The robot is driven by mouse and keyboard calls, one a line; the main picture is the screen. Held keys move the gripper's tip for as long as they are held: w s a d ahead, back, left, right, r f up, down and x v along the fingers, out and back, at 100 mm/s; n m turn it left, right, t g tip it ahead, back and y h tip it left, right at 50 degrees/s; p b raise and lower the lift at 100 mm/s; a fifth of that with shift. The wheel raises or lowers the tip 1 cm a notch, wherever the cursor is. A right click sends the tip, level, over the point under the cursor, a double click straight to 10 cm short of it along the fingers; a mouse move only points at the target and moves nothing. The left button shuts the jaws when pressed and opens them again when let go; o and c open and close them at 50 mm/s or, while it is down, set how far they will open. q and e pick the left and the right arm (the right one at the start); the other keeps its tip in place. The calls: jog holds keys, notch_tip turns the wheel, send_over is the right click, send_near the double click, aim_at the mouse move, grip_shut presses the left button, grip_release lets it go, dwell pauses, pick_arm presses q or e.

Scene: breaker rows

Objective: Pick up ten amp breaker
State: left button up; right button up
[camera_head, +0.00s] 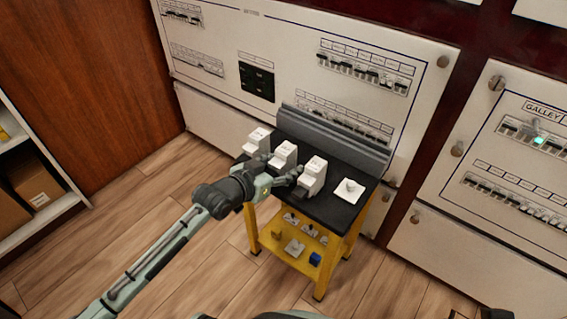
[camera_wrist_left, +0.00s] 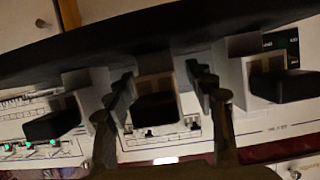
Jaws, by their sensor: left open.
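The other two breakers show on either side there. I cannot tell whether the fingers touch it.
Breaker panels (camera_head: 300,25) stand behind, and a shelf with boxes (camera_head: 35,183) stands at left. Wooden floor is free around the cart.

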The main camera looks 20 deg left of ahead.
aim_at(280, 154)
pick_arm(q)
jog(key=shift+c, duration=0.3)
jog(key=c, duration=1.2)
grip_shut()
jog(key=shift+r, duration=0.1)
jog(key=shift+r, duration=0.45)
jog(key=r, duration=0.2)
jog(key=r+p, duration=0.1)
jog(key=shift+s+a+r, duration=0.2)
jog(key=shift+s+r, duration=0.15)
jog(key=w+a+r+p+v, duration=0.1)
jog(key=v, duration=1.1)
jog(key=shift+r, duration=0.4)
pick_arm(e)
jog(key=shift+g, duration=0.8)
jog(key=f, duration=0.1)
jog(key=d+f, duration=0.1)
jog(key=f, duration=0.1)
jog(key=s+f, duration=0.1)
jog(key=shift+d+f, duration=0.2)
jog(key=shift+f, duration=0.15)
pick_arm(q)
jog(key=shift+s, duration=0.1)
